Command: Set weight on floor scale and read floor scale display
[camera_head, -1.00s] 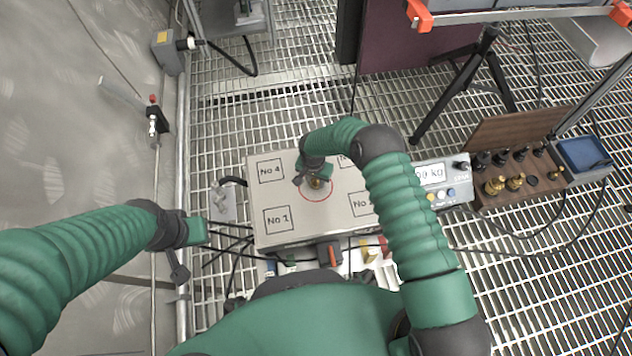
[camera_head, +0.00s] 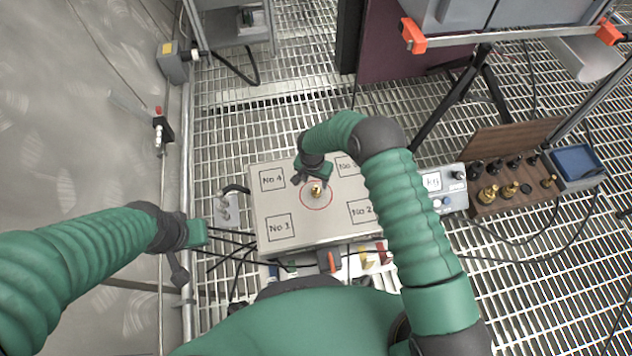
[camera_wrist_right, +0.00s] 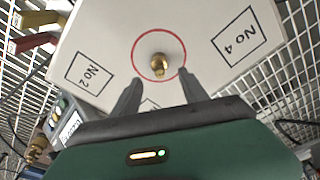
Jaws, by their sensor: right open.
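The floor scale (camera_head: 285,209) is a pale plate with numbered corner squares and a red circle in its middle. A small brass weight (camera_head: 317,191) stands inside the circle; it also shows in the right wrist view (camera_wrist_right: 159,65). My right gripper (camera_head: 312,181) is open just behind the weight, and its two fingers (camera_wrist_right: 160,92) are apart, clear of it.
A wooden weight box (camera_head: 513,202) with several brass and black weights stands right of the scale, beside a blue tray (camera_head: 577,160). Cables lie on the grating floor. A tripod (camera_head: 452,100) stands behind. A wall with a pipe runs along the left.

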